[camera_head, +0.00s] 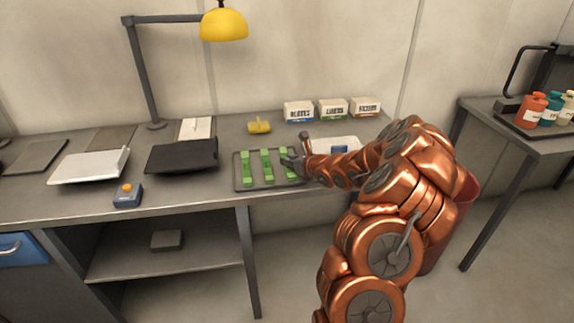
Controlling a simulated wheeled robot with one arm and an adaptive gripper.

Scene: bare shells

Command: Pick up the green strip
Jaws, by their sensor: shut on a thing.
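The left strip (246,168) and the middle strip (267,164) are clear of my gripper. My fingers hide part of that strip. I cannot tell whether it is lifted or still touches the tray.
A white tray (352,142) with a blue item lies right of my gripper, partly behind my arm. Several labelled boxes (333,109) stand at the back. A yellow object (259,126) lies behind the tray. Dark (183,156) and white (90,166) flat devices are left.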

